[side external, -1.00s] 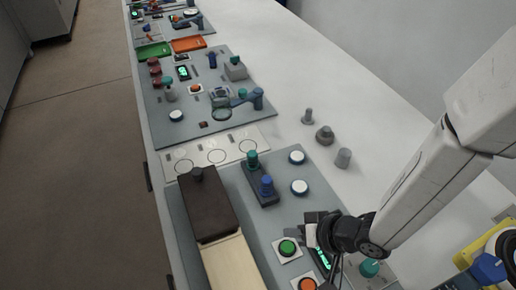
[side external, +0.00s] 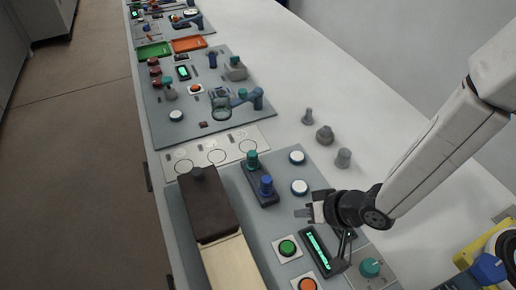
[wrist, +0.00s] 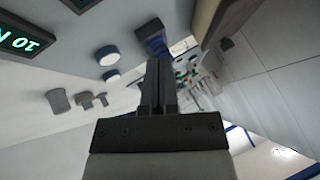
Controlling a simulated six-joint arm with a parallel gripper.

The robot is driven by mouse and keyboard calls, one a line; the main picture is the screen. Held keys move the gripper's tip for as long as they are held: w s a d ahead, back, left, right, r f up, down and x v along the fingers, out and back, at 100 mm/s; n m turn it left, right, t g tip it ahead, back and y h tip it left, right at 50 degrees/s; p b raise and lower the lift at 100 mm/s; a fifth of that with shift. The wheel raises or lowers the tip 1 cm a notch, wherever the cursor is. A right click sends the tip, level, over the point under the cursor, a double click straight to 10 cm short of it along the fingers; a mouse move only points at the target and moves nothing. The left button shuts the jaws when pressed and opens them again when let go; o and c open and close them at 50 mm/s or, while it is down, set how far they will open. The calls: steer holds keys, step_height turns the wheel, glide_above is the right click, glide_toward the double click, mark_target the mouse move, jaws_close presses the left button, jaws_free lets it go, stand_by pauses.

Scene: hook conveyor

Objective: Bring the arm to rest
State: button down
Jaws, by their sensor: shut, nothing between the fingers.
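My gripper (side external: 304,212) is shut and empty. In the side external view it hangs above the near grey panel (side external: 283,222), pointing left, just below a round white-topped button (side external: 299,187). In the wrist view my shut fingers (wrist: 158,88) point away from the camera along the line of panels, with nothing between them.
Below my gripper are a display with green text (side external: 317,250), a green button (side external: 287,247) and an orange button (side external: 307,284). A dark brown box (side external: 202,203) stands to the left. Several grey pegs (side external: 324,135) stand on the white table behind. The air around my gripper looks free.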

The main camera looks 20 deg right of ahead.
steer(key=d+r+g+h, duration=0.2)
steer(key=d+r, duration=0.2)
steer(key=d, duration=0.8)
steer(key=d+r+n+g+h, duration=0.1)
steer(key=d+r, duration=0.3)
steer(key=d, duration=0.9)
steer(key=shift+s+r+n+g+h, duration=0.3)
steer(key=shift+r+g+h, duration=0.1)
steer(key=shift+g+h, duration=0.3)
steer(key=shift+d, duration=0.1)
